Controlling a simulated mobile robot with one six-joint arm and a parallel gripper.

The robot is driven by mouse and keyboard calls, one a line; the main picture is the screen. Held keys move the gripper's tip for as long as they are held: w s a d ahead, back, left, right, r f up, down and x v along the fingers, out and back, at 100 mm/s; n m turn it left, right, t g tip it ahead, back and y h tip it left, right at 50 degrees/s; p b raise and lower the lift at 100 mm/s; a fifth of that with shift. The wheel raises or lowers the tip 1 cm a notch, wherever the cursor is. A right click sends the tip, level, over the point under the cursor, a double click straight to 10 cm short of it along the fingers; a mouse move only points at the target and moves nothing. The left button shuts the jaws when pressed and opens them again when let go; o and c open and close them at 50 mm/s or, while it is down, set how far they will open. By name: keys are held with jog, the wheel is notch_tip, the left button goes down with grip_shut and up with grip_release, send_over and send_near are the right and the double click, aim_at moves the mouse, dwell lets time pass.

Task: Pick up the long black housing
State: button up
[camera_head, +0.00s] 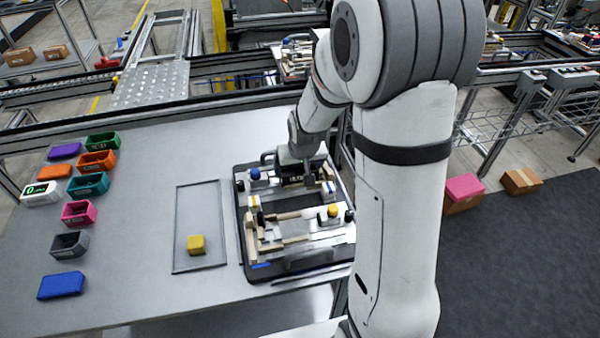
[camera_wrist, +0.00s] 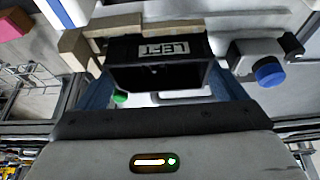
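The long black housing (camera_wrist: 155,62) with a white "LEFT" label lies in the wrist view between the two bluish fingers of my gripper (camera_wrist: 160,92). The fingers reach along both ends of it. I cannot tell whether they press on it or stand just clear. In the head view my gripper (camera_head: 298,165) is over the far part of the black-edged fixture pallet (camera_head: 243,225), and the dark housing (camera_head: 296,182) shows just below it. The housing's underside is hidden, so I cannot tell whether it rests on its supports.
A blue knob (camera_wrist: 270,74) stands right of the housing in the wrist view. Left of the pallet, a yellow block (camera_head: 196,244) lies in a thin outlined tray (camera_head: 200,190). Several coloured bins, including a grey one (camera_head: 70,244), stand at the table's left. The grey table between is clear.

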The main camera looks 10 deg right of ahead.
jog(key=c, duration=0.5)
